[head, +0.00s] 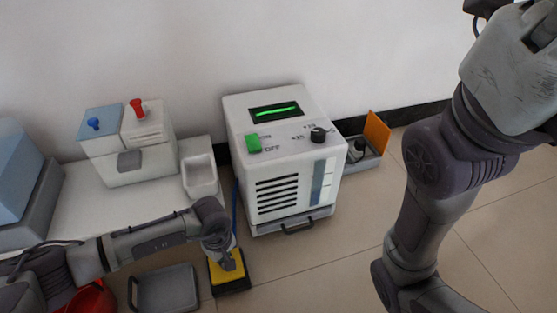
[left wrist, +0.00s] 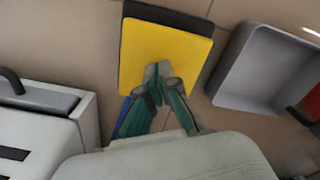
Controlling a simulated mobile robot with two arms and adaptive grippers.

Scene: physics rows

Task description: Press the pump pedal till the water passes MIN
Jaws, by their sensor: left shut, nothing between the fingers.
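The yellow pump pedal (head: 229,272) lies on the floor left of the white machine, on a black base; it fills the top middle of the left wrist view (left wrist: 165,50). My left gripper (head: 231,262) points down at the pedal, its fingers shut and empty. Its tips (left wrist: 158,70) are over the yellow plate; I cannot tell whether they touch it. The white machine (head: 285,160) has a lit green display (head: 275,110) and a tall bluish gauge window (head: 322,181) on its front. The water level and MIN mark are too small to read. My right gripper is not visible; its arm stands at the right.
A grey tray (head: 166,289) lies left of the pedal, with a red container (head: 92,299) beyond it. A blue hose (head: 235,208) runs between pedal and machine. A white box with red and blue knobs (head: 128,143) stands at the left. Floor right of the machine is partly clear.

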